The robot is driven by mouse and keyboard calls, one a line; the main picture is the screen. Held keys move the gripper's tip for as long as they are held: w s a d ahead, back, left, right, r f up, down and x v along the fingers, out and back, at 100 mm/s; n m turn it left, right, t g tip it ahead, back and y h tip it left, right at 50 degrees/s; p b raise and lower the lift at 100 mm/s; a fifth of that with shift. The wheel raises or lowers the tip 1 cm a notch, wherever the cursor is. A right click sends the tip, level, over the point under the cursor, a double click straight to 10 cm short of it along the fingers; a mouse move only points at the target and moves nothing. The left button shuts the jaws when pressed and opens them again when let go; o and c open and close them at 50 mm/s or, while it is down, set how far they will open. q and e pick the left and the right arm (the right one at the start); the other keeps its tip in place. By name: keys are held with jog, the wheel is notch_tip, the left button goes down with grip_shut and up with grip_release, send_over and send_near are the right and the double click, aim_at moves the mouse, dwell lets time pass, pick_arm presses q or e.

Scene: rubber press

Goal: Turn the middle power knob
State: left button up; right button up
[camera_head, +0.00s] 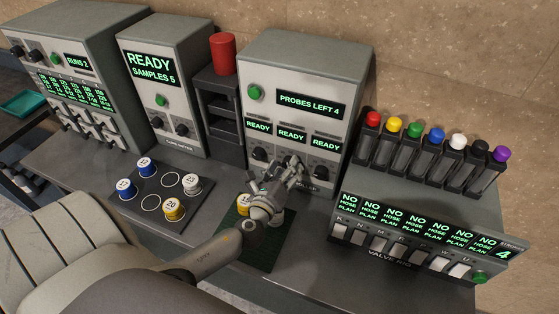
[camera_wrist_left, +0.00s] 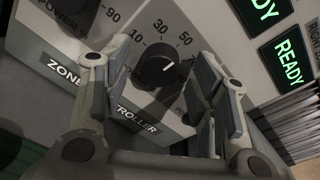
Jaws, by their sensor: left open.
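The zone controller (camera_head: 300,75) is a grey box with a "PROBES LEFT 4" display and a row of "READY" displays above its black knobs. In the head view, the left knob (camera_head: 260,154) and right knob (camera_head: 320,172) show on either side of my left gripper (camera_head: 291,168), which hides the middle knob. In the left wrist view, that black knob (camera_wrist_left: 157,65) sits on a numbered dial between the spread fingers of my left gripper (camera_wrist_left: 165,70). A gap shows on both sides of it. My right gripper is in neither view.
A dark green mat (camera_head: 262,252) with a yellow-banded weight (camera_head: 243,204) lies below my left gripper. A valve box (camera_head: 425,235) with colored-cap bottles stands to the right. A grey plate (camera_head: 152,207) with several weights lies to the left. A neighboring knob (camera_wrist_left: 75,8) shows at the wrist view's upper left.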

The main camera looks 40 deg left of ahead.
pick_arm(q)
jog(key=v, duration=1.1)
jog(key=shift+s+d, duration=0.2)
jog(key=shift+s, duration=0.15)
jog(key=shift+w, duration=0.1)
dwell(1.7)
